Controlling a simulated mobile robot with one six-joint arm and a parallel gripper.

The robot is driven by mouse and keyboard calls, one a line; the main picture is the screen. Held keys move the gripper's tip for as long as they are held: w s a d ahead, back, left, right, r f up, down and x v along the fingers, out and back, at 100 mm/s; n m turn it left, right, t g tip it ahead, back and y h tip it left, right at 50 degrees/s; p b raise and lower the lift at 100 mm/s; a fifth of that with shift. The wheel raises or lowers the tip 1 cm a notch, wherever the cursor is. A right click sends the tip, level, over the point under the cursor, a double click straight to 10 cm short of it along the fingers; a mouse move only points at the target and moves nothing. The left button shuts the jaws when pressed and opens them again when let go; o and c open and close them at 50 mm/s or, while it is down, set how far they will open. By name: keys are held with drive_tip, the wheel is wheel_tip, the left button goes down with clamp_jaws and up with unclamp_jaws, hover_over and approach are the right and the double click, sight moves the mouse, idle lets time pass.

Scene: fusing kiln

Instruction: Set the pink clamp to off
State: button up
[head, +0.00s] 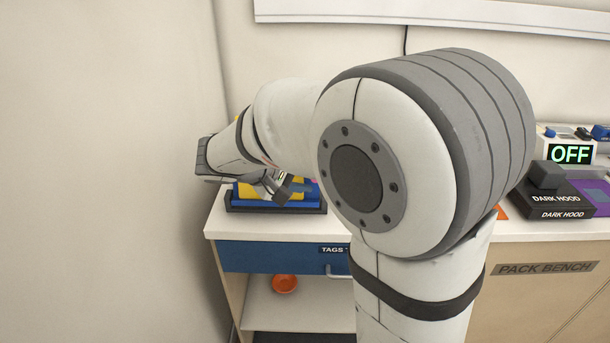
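A small patch of pink (313,181), which may be the pink clamp, shows just right of my gripper. Most of it is hidden behind my arm, so its shape and setting cannot be seen. My gripper (284,188) is at the left end of the bench, over or in front of a blue tray or fixture (275,208) with yellow parts (252,190). The fingers are small and partly overlapped, so I cannot tell whether they are open or touch anything.
My large arm joint blocks the middle of the view. A white unit with a green "OFF" display (570,154) and black "DARK HOOD" boxes (560,204) stand at the right. Below are a blue "TAGS" drawer (270,257) and an orange dish (285,284) on a shelf.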

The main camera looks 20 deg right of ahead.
drive_tip(key=v, duration=0.7)
drive_tip(key=shift+a+r+p, duration=0.15)
drive_tip(key=shift+a+p, duration=0.15)
drive_tip(key=shift+s, duration=0.1)
